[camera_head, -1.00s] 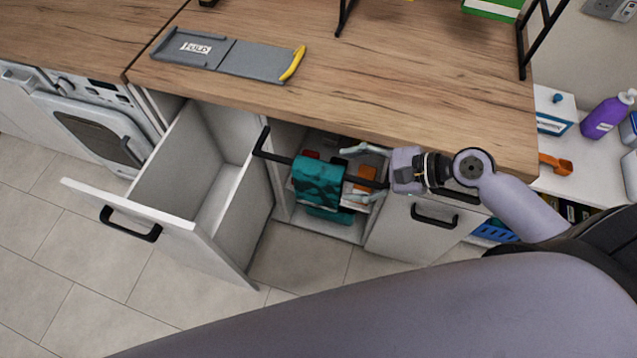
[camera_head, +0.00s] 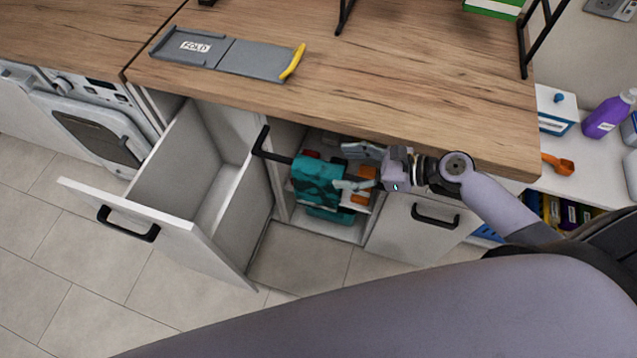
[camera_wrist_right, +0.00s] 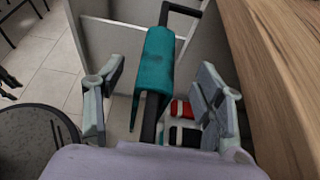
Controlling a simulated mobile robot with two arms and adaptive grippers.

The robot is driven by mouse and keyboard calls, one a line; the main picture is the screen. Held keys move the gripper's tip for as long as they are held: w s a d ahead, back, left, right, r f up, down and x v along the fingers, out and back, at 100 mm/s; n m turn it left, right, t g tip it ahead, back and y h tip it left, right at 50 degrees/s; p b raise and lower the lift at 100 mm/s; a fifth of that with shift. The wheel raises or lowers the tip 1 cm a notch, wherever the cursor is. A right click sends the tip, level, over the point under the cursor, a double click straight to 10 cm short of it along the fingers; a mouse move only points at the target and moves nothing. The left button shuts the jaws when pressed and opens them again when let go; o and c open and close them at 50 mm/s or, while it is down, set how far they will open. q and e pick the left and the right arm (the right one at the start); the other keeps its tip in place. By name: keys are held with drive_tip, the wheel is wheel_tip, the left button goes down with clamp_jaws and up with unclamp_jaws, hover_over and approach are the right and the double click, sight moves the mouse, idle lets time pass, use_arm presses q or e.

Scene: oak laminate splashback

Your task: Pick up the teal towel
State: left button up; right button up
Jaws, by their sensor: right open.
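The teal towel (camera_head: 316,180) hangs folded over a black rail (camera_head: 272,151) at the front of an open cupboard bay under the worktop. In the right wrist view the towel (camera_wrist_right: 155,60) drapes over the rail, ahead of and between the lines of the two fingers. My right gripper (camera_head: 345,168) is open and empty at the towel's right side, its fingers pointing left toward it. In the right wrist view the fingers of the gripper (camera_wrist_right: 157,105) are wide apart. Contact with the towel cannot be told. My left gripper is not in view.
A pulled-out white drawer (camera_head: 195,205) stands left of the towel. The worktop edge (camera_head: 440,160) lies close above my right wrist. Red and orange items (camera_head: 362,185) sit inside the bay behind the rail. A grey folding board (camera_head: 225,57) lies on the worktop.

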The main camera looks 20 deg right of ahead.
sight(320, 166)
drive_tip(key=x, duration=0.5)
drive_tip(key=shift+w+a+p, duration=0.15)
drive_tip(key=shift+p, duration=0.15)
drive_tip(key=shift+c, duration=0.4)
clamp_jaws()
